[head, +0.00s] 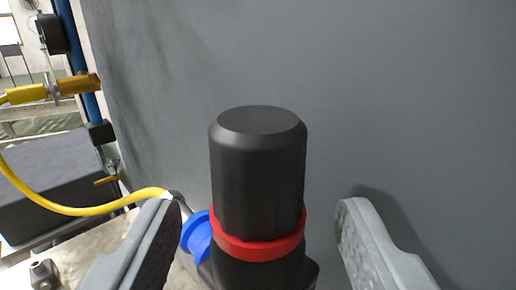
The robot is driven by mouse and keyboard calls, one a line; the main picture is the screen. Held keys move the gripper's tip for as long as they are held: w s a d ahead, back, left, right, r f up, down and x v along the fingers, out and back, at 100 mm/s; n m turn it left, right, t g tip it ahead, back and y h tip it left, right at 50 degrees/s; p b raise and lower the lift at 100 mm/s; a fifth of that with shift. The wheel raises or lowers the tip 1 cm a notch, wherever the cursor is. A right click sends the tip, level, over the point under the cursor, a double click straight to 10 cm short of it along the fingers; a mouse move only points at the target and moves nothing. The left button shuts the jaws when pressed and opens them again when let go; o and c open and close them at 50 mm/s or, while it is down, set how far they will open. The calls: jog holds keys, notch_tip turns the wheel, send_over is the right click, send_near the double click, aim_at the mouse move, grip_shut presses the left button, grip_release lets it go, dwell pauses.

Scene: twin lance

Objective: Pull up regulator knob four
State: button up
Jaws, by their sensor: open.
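A black regulator knob (258,175) stands upright in the middle of the head view, close to the camera. A red ring (258,242) circles its lower part, and a black body shows below the ring, cut off by the frame's bottom edge. No number is visible on the knob, so I cannot tell which one it is. My gripper (258,222) is open, with one finger on each side of the knob. Gaps show between both fingers and the knob.
A grey wall panel (400,90) fills the background behind the knob. A blue fitting (197,232) sits left of the knob, beside my left finger. A yellow hose (75,210) curves in from the left. A black box (50,190) stands further back at left.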

aim_at(257, 215)
jog(key=shift+w, duration=1.55)
grip_shut()
jog(key=shift+r, duration=0.65)
jog(key=shift+s, duration=0.1)
grip_release()
jog(key=s, duration=1.7)
jog(key=shift+s, duration=0.15)
